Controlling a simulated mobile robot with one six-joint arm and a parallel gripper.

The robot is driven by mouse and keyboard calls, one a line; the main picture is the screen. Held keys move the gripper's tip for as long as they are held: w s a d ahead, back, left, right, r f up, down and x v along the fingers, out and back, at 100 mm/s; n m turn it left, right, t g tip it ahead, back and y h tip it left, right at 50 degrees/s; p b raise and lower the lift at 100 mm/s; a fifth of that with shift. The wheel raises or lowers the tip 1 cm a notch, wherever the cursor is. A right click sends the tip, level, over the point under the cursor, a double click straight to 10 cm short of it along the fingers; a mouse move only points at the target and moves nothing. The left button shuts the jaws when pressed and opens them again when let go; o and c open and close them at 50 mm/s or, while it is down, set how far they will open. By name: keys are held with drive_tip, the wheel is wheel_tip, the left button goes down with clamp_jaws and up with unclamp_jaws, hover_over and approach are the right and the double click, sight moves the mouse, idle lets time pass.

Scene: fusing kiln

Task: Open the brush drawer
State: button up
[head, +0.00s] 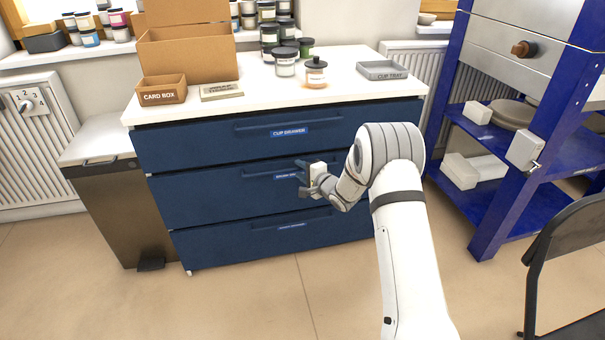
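A blue cabinet with three stacked drawers stands under a white worktop. The middle drawer (215,199) is closed, flush with the others; its small label (287,176) is partly covered by my gripper and too small to read surely. Its bar handle (262,177) runs across the upper front, its right part hidden behind my gripper. My gripper (301,178) is at the right part of this handle, with its fingers apart, one higher and one lower. I cannot tell whether they touch the handle.
The top drawer (190,146), labelled CUP DRAWER, and the bottom drawer (220,248) are closed. A bin (115,210) stands at the left and a blue rack (500,205) at the right. A dark chair (570,250) is at the right front. The floor before the cabinet is clear.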

clamp_jaws()
idle(0.3)
idle(0.4)
